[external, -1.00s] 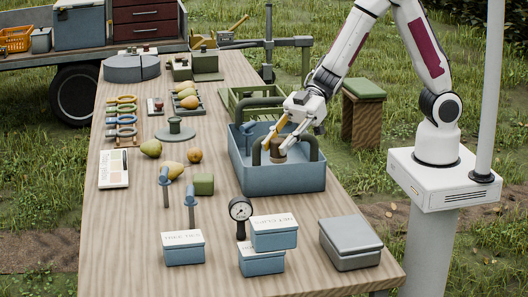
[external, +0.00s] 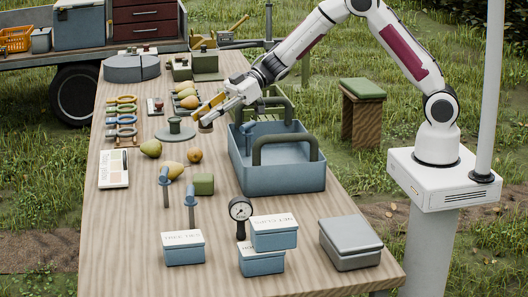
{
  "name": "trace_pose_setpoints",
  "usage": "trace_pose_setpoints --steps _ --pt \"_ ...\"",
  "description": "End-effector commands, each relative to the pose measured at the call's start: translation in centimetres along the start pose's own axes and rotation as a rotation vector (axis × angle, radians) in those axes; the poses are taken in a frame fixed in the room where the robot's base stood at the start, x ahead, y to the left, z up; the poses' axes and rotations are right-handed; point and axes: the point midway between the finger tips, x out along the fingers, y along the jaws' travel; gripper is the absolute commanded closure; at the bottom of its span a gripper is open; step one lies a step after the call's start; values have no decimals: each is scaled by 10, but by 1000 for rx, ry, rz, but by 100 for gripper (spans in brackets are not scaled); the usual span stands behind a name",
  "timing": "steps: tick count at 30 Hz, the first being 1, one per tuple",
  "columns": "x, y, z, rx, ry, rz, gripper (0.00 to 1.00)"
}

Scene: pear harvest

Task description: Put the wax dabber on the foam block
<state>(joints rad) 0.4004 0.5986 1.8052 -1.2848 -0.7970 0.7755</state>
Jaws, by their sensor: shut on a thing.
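My gripper (external: 208,112) is shut on a small brown, roughly cylindrical thing (external: 206,125), which I take to be the wax dabber. It is held above the table, left of the blue tote and close to the grey-green round stand. The fingers hide part of it. A small green block (external: 203,185), probably the foam block, sits on the table nearer the camera, left of the tote, with nothing on top.
The blue tote (external: 283,180) with dark arched handles stands at the right. Pears (external: 151,148), upright blue-handled tools (external: 190,205), a round stand (external: 175,131), a gauge (external: 240,212) and lidded boxes (external: 183,248) surround the block. Bare table lies at the left front.

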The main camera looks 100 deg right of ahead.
Motion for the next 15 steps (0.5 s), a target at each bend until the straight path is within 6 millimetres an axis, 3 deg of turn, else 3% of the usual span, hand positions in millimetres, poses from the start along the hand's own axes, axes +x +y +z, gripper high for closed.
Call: trace_pose_setpoints --steps 6,15 --pt "-7 42 4 16 -1 47 95" --pt "9 37 41 17 -3 41 95"
